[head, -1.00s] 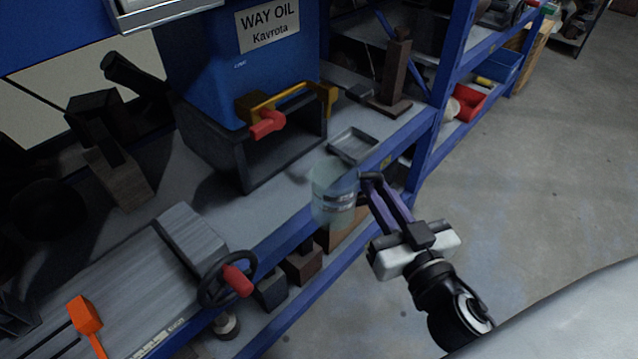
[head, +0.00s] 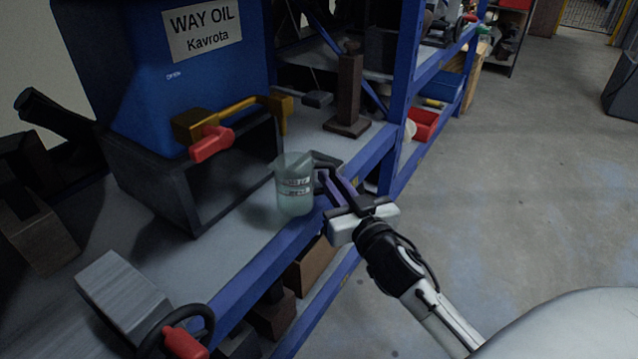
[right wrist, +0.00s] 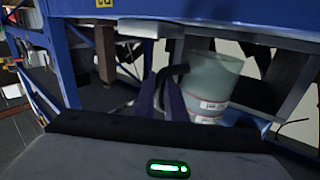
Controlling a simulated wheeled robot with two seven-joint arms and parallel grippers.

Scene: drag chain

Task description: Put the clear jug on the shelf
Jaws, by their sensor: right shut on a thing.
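The clear jug (head: 294,190) is a pale, see-through vessel with printed label lines. It looks upright at the front of the blue-edged shelf (head: 238,232). In the head view its base overlaps the shelf's front part; I cannot tell whether it touches the surface. My right gripper (head: 324,172) comes from the lower right and is shut on the jug's right side, where the handle would be. In the right wrist view the jug (right wrist: 213,78) stands right of the dark fingers (right wrist: 164,92), with a dark bent handle between. My left gripper is not in view.
A black bin (head: 165,185) with a blue WAY OIL container (head: 180,90) and its red-handled tap (head: 212,143) stands left of the jug. A brown stand (head: 348,95) is behind, near a blue upright (head: 404,90). A grey machine block with a handwheel (head: 180,330) is at lower left.

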